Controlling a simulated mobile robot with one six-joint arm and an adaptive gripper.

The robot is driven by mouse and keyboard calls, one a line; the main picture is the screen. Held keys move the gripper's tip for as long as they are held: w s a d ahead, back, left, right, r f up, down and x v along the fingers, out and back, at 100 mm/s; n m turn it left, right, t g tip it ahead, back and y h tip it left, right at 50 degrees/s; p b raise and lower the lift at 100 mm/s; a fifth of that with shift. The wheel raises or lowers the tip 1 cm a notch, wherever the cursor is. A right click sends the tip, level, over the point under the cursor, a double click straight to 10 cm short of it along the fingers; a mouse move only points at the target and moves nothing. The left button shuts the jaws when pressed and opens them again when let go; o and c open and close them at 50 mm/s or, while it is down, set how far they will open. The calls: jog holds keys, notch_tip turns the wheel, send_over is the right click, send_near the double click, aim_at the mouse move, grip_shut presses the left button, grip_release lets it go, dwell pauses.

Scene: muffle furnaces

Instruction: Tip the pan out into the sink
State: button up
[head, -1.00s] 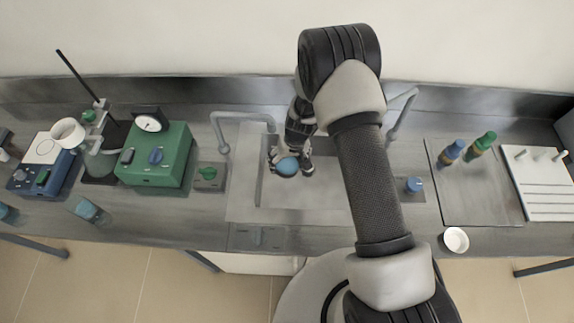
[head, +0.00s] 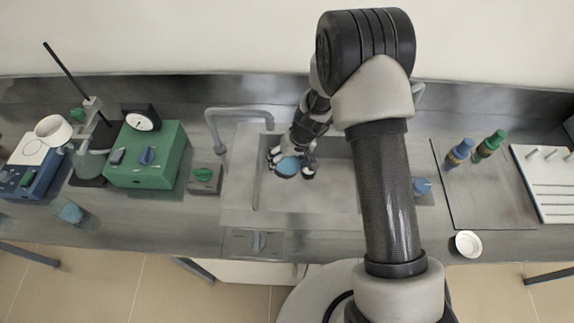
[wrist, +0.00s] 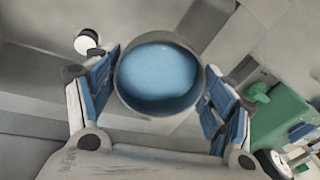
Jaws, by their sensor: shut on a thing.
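The pan (wrist: 158,76) is a round grey vessel with a light blue inside, seen in the wrist view between the two blue-padded fingers. My gripper (head: 290,164) is shut on it. In the head view the blue round face of the pan (head: 287,167) shows among the fingertips, above the left part of the sink (head: 330,195). I cannot tell if the blue is liquid, nor the exact tilt. My arm hides the right part of the sink.
Grey taps (head: 232,113) stand behind the sink. A green device (head: 150,155) with a gauge is to the left. A small white dish (head: 468,244) sits at the bench's front right. Blue-capped (head: 459,152) and green-capped bottles (head: 489,146) stand on a dark board.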

jog(key=shift+d+f+y+b, duration=0.15)
jog(key=shift+y+b, duration=0.55)
jog(key=shift+b, duration=3.1)
jog(key=t+y+b, duration=0.1)
jog(key=y+b, duration=0.1)
jog(key=b, duration=0.4)
jog(key=shift+d+f, duration=0.1)
jog(key=y+b, duration=0.1)
jog(key=b, duration=0.1)
jog(key=y+b, duration=0.1)
jog(key=b, duration=0.2)
jog(key=shift+s+d+f+t+y, duration=0.1)
jog(key=shift+d+f+t+y, duration=0.05)
jog(key=shift+t+y, duration=0.15)
